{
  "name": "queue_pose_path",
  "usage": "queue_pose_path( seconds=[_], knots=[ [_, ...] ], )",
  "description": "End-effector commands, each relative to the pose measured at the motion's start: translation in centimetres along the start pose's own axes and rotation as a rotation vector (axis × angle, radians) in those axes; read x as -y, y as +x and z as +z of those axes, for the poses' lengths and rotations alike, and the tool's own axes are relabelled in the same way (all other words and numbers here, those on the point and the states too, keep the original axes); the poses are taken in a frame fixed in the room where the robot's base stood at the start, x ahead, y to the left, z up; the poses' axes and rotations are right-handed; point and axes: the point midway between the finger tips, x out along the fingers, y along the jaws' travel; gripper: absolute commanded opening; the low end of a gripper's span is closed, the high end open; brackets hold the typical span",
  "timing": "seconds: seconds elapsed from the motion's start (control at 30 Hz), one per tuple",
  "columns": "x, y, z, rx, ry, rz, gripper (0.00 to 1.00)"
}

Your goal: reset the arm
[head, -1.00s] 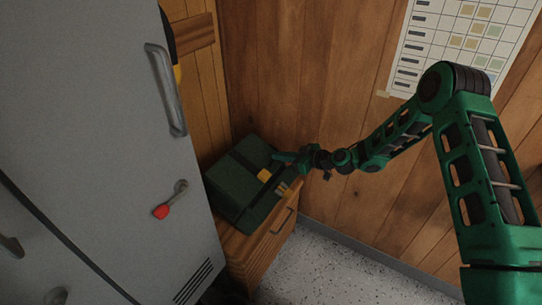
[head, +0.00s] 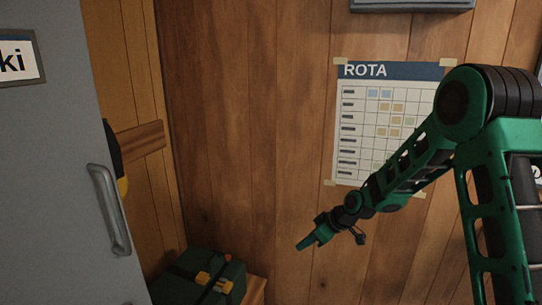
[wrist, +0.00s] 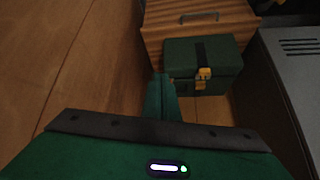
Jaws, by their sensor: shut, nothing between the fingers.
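My gripper (head: 304,246) is at the end of my green arm, in front of the wood wall in the head view. Its fingers are together, with nothing between them. It is up and to the right of a dark green box (head: 184,290) with yellow latches, and apart from it in the head view. The wrist view shows my gripper (wrist: 160,78) at the middle, with the box (wrist: 185,55) beyond its tips.
A grey metal locker (head: 55,170) with a handle stands at the left. A rota chart (head: 357,120) is taped to the wall, partly behind my arm. A yellow and black item (head: 115,165) shows by the locker.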

Motion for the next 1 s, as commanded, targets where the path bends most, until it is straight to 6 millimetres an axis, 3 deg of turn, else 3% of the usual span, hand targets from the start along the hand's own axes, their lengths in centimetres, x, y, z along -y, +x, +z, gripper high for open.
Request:
queue_pose_path(
  seconds=[0.03, 0.27, 0.47, 0.7, 0.9, 1.0],
  knots=[
    [-0.5, -2.4, 0.9, 0.034, 0.031, 0.029, 0.00],
    [-1.5, -12.4, 6.9, 0.199, 0.239, 0.154, 0.00],
    [-0.3, -21.0, 12.6, 0.311, 0.462, 0.265, 0.00],
    [3.9, -30.2, 19.5, 0.406, 0.771, 0.386, 0.00],
    [9.3, -36.2, 24.9, 0.451, 1.054, 0.466, 0.00],
    [12.3, -38.3, 27.3, 0.464, 1.190, 0.493, 0.00]
  ],
)
